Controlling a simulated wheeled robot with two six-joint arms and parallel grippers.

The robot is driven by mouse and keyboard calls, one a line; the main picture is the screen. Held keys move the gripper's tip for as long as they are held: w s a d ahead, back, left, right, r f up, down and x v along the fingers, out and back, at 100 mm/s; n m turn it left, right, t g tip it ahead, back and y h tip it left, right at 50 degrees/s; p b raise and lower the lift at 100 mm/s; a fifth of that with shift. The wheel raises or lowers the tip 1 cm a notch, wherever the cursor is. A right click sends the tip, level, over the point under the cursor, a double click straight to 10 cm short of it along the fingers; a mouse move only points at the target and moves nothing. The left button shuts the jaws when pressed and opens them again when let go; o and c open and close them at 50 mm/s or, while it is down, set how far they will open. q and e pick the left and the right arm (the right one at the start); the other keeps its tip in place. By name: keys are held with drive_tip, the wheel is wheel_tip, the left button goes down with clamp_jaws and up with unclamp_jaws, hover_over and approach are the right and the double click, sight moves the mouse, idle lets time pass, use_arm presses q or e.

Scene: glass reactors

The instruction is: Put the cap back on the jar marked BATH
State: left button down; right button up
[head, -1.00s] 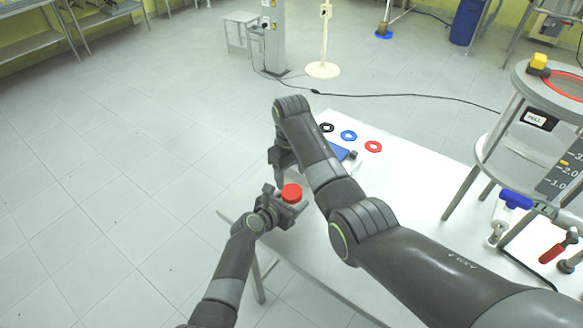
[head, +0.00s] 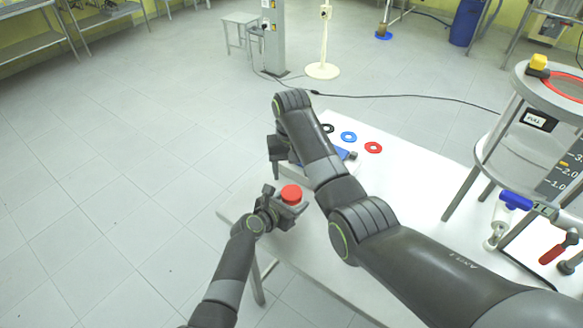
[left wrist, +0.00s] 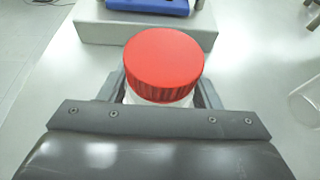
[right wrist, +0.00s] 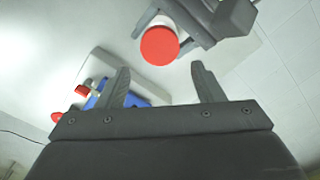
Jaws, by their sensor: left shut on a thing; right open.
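A white jar (left wrist: 160,98) with a red cap (left wrist: 165,60) on top stands between the fingers of my left gripper (left wrist: 165,92). The gripper is shut around the jar's body, below the cap. The cap sits about level on the jar; I cannot tell how tightly. The red cap also shows in the head view (head: 291,194), over the table's near left corner, and in the right wrist view (right wrist: 160,46). No marking on the jar is readable. My right gripper (right wrist: 165,78) is open and empty, apart from the cap; in the head view its arm partly hides it.
A grey block with a blue thing (left wrist: 145,6) stands just beyond the jar. A metal stand (head: 480,165) is at the right.

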sight(291, 192)
wheel_tip(291, 192, down, 8)
drive_tip(key=shift+r, duration=0.15)
idle(0.3)
drive_tip(key=c, duration=0.8)
drive_tip(key=o, duration=1.2)
drive_tip(key=shift+s, duration=0.1)
use_arm(q)
drive_tip(key=shift+r, duration=0.1)
use_arm(e)
wheel_tip(291, 192, up, 12)
drive_tip(key=shift+r, duration=0.1)
